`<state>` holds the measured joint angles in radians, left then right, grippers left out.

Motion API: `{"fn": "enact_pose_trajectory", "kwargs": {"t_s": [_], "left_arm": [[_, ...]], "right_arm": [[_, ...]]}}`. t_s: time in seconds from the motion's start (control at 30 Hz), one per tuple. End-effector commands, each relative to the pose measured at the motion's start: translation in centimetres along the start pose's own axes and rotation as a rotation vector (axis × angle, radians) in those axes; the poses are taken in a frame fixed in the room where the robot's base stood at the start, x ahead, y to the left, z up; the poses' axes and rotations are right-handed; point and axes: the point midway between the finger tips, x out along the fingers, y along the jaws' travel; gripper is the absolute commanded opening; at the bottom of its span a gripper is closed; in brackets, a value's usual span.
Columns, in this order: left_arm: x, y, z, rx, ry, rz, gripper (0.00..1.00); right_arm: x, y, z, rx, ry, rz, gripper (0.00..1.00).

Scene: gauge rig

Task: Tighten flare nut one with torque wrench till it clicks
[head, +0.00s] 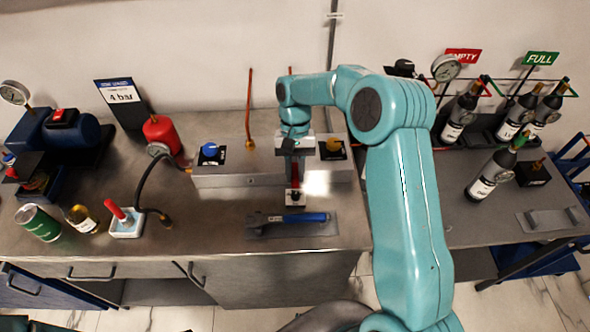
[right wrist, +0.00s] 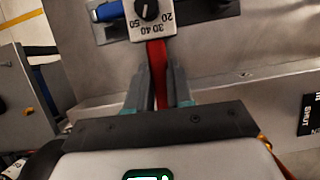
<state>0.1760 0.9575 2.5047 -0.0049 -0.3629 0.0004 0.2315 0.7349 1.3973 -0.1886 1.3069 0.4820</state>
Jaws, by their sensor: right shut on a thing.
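My right gripper (head: 294,172) is low over the middle of the bench. In the right wrist view its fingers (right wrist: 158,80) are shut on a red handle (right wrist: 156,58). The handle joins a white block (right wrist: 170,17) with a black knob and a scale marked from 20 to 50. It looks like the torque wrench, but I cannot be sure. The white block (head: 296,197) shows just behind a blue-handled tool (head: 306,217). A copper pipe (head: 249,105) ends in a brass fitting (head: 249,144), perhaps a flare nut. My arm partly hides a second pipe (head: 290,70). My left gripper is out of view.
A grey mat (head: 322,231) lies under the blue-handled tool. The metal box (head: 230,177) with blue and yellow knobs stands behind. A red tank (head: 160,133), hose (head: 142,185), can (head: 38,223) and small tray (head: 127,229) stand left. Bottles (head: 492,175) stand right.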

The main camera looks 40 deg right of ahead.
Motion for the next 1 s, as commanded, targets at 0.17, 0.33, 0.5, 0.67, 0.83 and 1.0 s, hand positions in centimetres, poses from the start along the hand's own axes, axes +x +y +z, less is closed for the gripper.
{"fn": "enact_pose_trajectory", "kwargs": {"t_s": [0.17, 0.33, 0.5, 0.67, 0.83, 1.0], "left_arm": [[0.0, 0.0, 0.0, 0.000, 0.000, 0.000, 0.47], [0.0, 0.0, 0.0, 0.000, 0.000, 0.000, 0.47], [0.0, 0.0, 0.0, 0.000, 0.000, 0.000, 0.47], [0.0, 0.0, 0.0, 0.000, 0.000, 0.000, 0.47], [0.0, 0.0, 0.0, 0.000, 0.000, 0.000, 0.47], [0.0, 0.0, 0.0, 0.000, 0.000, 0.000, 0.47]], "right_arm": [[-0.1, -0.2, 0.0, 0.011, 0.001, -0.005, 0.00], [-0.1, -0.8, -0.1, 0.061, 0.001, -0.026, 0.00], [-0.1, -1.5, -0.2, 0.111, 0.001, -0.048, 0.00], [-0.1, -2.2, -0.3, 0.160, 0.002, -0.067, 0.00], [-0.1, -2.7, -0.3, 0.200, 0.001, -0.084, 0.00], [-0.1, -2.8, -0.3, 0.210, 0.001, -0.089, 0.00]]}}
